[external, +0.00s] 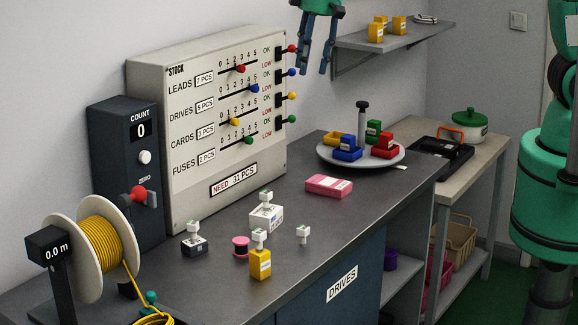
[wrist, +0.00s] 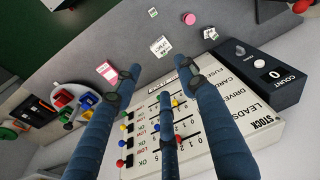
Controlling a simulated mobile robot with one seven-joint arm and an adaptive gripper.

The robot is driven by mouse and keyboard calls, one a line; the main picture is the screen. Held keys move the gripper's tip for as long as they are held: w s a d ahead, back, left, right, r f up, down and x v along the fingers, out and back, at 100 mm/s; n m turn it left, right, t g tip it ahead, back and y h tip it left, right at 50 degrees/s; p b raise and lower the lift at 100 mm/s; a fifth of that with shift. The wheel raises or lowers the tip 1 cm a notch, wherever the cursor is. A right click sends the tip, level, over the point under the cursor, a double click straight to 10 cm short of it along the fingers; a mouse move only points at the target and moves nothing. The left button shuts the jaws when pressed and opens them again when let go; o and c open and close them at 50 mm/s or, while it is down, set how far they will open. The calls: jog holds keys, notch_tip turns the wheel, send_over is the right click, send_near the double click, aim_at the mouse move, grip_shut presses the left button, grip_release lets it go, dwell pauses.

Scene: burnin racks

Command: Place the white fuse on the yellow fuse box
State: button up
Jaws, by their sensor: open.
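A small white fuse (external: 303,234) stands alone on the dark bench, right of a yellow fuse box (external: 260,265). The yellow box has a white fuse-like piece (external: 260,238) on top. A white box (external: 266,217) and a dark box (external: 194,246) each carry a similar white piece. My gripper (external: 314,70) is open and empty, high above the bench beside the stock panel, well away from the fuse. In the wrist view its blue fingers (wrist: 158,76) are spread, with the white box (wrist: 160,46) beyond. I cannot make out the yellow box there.
The stock panel (external: 150,150) and count unit (external: 100,150) stand along the wall. A wire reel (external: 104,245) is front left. A shelf (external: 400,42) holds yellow boxes.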

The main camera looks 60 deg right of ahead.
jog(key=s+d+r+t, duration=0.1)
jog(key=s+d+r, duration=0.25)
jog(key=d, duration=0.35)
jog(key=s+d+r+m, duration=0.1)
jog(key=s+d+r, duration=0.2)
jog(key=d+r, duration=0.25)
jog(key=s+d+r+t, duration=0.1)
jog(key=s+d+r, duration=0.25)
jog(key=d, duration=0.45)
jog(key=s+d+t, duration=0.1)
jog(key=s+d, duration=0.6)
jog(key=s, duration=0.2)
jog(key=s+d+m+h, duration=0.1)
jog(key=s+d, duration=0.6)
jog(key=s, duration=0.3)
jog(key=shift+s+r+m+t, duration=0.2)
jog(key=shift+m+t, duration=0.1)
jog(key=shift+t, duration=0.1)
jog(key=shift+d, duration=0.1)
notch_tip(320, 180, down, 18)
jog(key=b, duration=1.8)
